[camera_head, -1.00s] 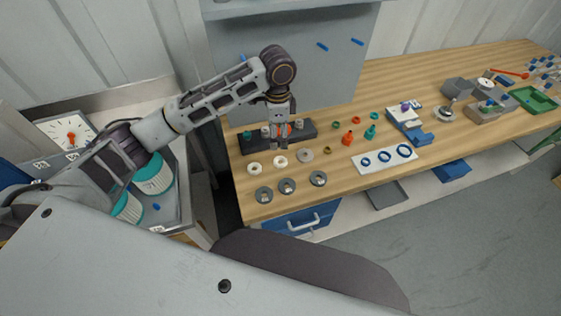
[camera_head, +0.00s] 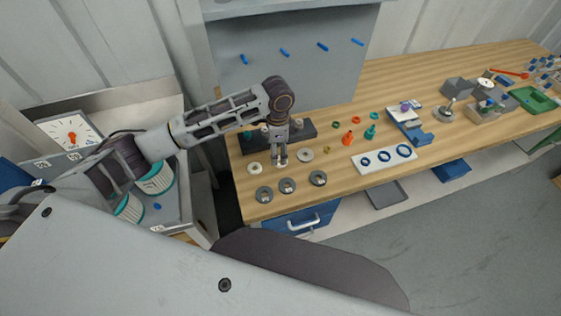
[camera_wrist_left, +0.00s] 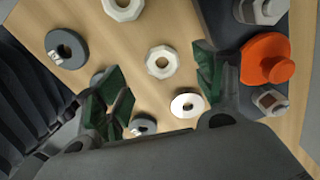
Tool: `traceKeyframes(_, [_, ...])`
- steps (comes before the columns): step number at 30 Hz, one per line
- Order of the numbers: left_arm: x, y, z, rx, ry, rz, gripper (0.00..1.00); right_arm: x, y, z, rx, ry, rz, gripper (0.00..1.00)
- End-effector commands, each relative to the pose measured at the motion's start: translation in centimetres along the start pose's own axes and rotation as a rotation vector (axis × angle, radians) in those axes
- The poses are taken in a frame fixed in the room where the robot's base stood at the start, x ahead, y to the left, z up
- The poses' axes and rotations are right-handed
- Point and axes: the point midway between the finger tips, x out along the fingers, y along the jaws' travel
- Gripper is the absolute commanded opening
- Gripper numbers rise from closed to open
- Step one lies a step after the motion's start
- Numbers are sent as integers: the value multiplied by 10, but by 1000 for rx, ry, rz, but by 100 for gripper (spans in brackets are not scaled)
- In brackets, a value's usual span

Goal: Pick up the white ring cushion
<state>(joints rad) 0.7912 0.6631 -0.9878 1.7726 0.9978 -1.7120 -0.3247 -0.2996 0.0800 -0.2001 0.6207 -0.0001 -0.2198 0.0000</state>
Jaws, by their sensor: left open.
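Two thick cream-white rings with centre holes stand on the wooden bench. One (camera_head: 254,169) is at the left of the row and shows at the top of the left wrist view (camera_wrist_left: 124,8). The other white ring (camera_wrist_left: 162,62) lies under my left gripper (camera_head: 280,161), which mostly hides it in the head view. I cannot tell which of the two the task means. In the left wrist view my left gripper (camera_wrist_left: 155,88) is open and empty, its fingertips either side of and above this second ring. My right gripper is not in view.
A paler flat disc (camera_head: 306,155) ends the row at the right. Dark grey discs (camera_head: 287,186) lie along the front edge. A dark block (camera_head: 306,132) with an orange knob (camera_wrist_left: 268,62) stands close behind. A white plate with blue rings (camera_head: 368,168) lies to the right.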

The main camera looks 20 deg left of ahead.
Motion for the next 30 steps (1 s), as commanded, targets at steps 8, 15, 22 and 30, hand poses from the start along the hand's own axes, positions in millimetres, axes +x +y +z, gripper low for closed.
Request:
traceKeyframes(8, [10,0,1,-1,-2,2,69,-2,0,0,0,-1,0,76])
traceKeyframes(15, [36,-1,3,-1,-2,1,69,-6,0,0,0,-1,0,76])
traceKeyframes(22, [51,-1,3,1,-1,0,69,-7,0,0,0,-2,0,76])
traceKeyframes(30, [52,-1,3,1,0,-1,69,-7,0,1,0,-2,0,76])
